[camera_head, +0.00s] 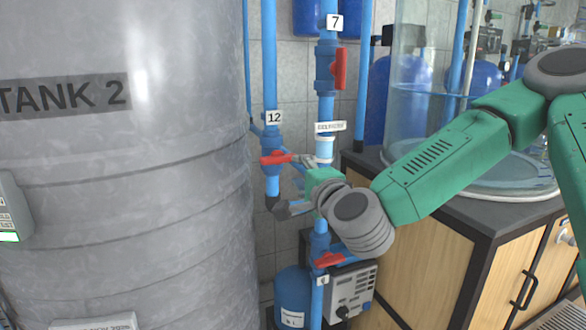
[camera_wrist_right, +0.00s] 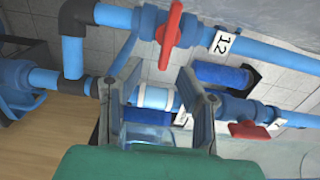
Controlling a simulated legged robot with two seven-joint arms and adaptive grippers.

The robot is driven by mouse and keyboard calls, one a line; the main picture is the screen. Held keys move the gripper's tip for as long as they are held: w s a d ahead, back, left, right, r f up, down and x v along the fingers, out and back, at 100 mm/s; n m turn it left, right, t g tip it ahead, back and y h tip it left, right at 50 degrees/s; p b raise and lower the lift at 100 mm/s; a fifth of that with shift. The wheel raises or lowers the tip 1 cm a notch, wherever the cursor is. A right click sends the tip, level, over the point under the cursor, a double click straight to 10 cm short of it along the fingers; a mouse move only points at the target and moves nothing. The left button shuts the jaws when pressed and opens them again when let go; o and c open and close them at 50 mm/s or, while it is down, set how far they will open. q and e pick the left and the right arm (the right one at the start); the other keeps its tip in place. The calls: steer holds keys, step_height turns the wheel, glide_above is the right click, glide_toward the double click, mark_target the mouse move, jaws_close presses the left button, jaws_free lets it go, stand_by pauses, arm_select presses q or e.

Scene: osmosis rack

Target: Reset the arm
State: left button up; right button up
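My right arm reaches in from the right in the head view. Its gripper (camera_head: 293,184) is in front of the blue pipes, close to the valve labelled 12 with its red handle (camera_head: 276,158). In the right wrist view my right gripper (camera_wrist_right: 158,84) has its two fingers spread apart, with nothing held between them. A white-banded blue pipe (camera_wrist_right: 155,97) shows behind the gap. The red handle (camera_wrist_right: 170,35) by label 12 lies beyond the fingertips, and contact cannot be told. My left gripper is in neither view.
A large grey tank (camera_head: 120,200) marked TANK 2 fills the left. Red handles (camera_head: 340,68) and (camera_head: 330,259) sit above and below my right gripper. A wooden cabinet (camera_head: 430,265) carrying a clear water vessel (camera_head: 410,105) stands at right, under my arm.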

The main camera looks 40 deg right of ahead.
stand_by(0.3)
steer(key=s+a+f+n+g+y, duration=0.2)
steer(key=s+a+f+n+g, duration=0.15)
steer(key=f, duration=0.65)
steer(key=s+a+f+n+g+y, duration=0.25)
steer(key=f+n, duration=0.25)
steer(key=f, duration=0.4)
steer(key=s+a+f+n+g+y, duration=0.1)
steer(key=s+a+f+n+g, duration=0.2)
steer(key=f, duration=0.7)
steer(key=s+f+n+g+b, duration=0.1)
steer(key=s+f+n+g, duration=0.2)
steer(key=s+f+n, duration=0.2)
steer(key=s+f+n+g+h, duration=0.1)
steer(key=s+f+n+g, duration=0.3)
steer(key=s+f, duration=0.7)
steer(key=s+n, duration=0.1)
steer(key=s, duration=0.5)
steer(key=shift+s+f+g+b, duration=0.15)
steer(key=shift+s+g+b, duration=0.05)
steer(key=shift+g+b, duration=0.15)
steer(key=shift+w+d, duration=0.1)
steer(key=shift+w, duration=0.05)
